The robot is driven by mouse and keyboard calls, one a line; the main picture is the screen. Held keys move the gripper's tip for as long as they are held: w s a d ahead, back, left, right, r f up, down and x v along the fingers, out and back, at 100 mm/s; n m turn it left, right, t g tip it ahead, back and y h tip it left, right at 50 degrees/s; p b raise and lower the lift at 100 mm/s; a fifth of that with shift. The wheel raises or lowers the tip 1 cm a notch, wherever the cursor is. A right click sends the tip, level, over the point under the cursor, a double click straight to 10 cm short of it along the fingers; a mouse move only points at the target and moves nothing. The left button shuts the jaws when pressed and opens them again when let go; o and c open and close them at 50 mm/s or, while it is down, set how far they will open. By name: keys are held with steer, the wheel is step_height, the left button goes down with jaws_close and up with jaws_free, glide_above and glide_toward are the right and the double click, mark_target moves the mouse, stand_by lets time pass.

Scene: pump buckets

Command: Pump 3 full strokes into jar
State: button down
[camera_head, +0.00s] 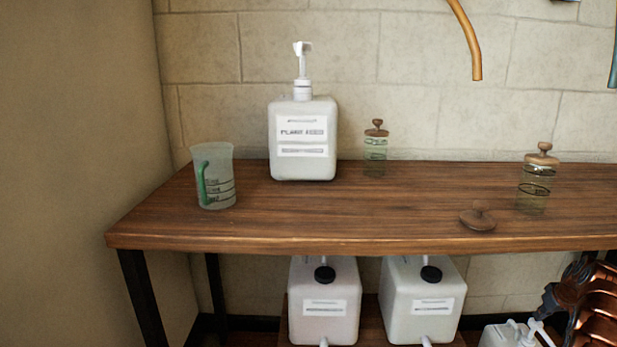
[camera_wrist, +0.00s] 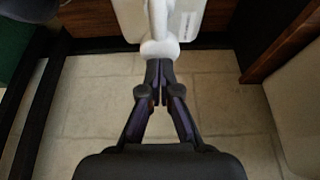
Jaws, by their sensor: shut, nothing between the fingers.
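A white pump bottle (camera_head: 303,160) with a printed label stands upright at the back of the wooden table in the head view. Its pump head (camera_head: 302,60) stands high on a thin stem. One clear glass jar (camera_head: 375,158) with a wooden lid stands just right of the bottle. Another lidded glass jar (camera_head: 534,190) stands further right.
A measuring jug (camera_head: 220,160) with a green handle stands at the table's left. A loose wooden lid (camera_head: 478,219) lies near the front edge. The table's front middle is clear.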

mark_target(539, 325)
steer(key=shift+f, duration=2.55)
steer(key=shift+r, duration=0.1)
steer(key=shift+r+p, duration=0.8)
steer(key=shift+r, duration=1.65)
steer(key=shift+f, duration=0.1)
